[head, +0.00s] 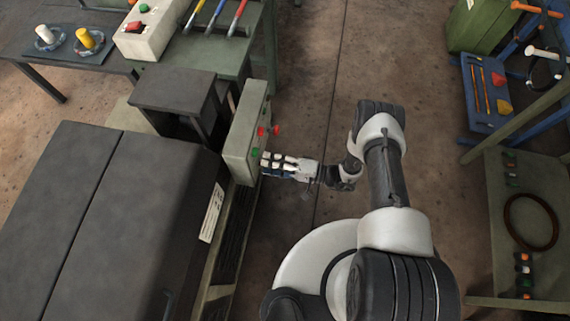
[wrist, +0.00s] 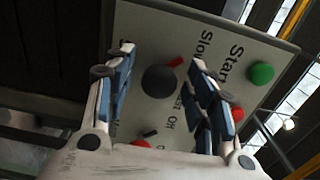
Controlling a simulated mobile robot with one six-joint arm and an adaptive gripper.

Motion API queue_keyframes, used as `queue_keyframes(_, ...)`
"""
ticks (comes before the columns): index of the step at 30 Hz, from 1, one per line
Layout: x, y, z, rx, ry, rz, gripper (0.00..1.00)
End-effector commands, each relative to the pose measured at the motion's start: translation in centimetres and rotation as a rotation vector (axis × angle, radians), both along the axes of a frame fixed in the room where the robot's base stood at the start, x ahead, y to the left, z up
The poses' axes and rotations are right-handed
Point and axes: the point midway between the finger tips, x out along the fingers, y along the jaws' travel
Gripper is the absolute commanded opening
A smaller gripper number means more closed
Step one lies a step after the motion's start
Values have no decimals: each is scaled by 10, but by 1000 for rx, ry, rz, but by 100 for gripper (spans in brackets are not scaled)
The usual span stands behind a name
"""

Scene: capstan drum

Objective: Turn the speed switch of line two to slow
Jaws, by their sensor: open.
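A pale green-grey control box (head: 244,125) stands on the side of the dark machine in the head view. Its panel (wrist: 205,25) fills much of the wrist view, tilted, with "Start" and "Slow" lettering. A dark round knob (wrist: 158,82) with a red mark at its upper right sits on the panel. My gripper (head: 271,164) is open close to the box's face. In the wrist view, my gripper (wrist: 161,72) has its blue-padded fingers on either side of the knob. I cannot tell whether they touch it. The line number is not readable.
A green button (wrist: 262,73) and a red button (wrist: 237,113) lie right of the fingers. A small dark switch (wrist: 150,133) shows between the fingers, low down. The dark machine (head: 100,230) stands left. The floor (head: 315,60) beyond the arm is clear.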

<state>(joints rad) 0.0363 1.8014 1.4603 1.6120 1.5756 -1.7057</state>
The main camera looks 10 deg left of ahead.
Motion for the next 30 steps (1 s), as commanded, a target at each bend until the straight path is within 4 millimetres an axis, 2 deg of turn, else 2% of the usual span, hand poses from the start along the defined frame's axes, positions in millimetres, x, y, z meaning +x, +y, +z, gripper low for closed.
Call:
queue_keyframes(9, -4, -67, 0, 0, -1, -8, 50)
queue_keyframes(15, -7, -98, 0, 0, -1, -5, 50)
queue_keyframes(21, -9, -110, 0, 0, 0, -1, 50)
queue_keyframes(30, -9, -110, 0, 0, 0, 0, 50)
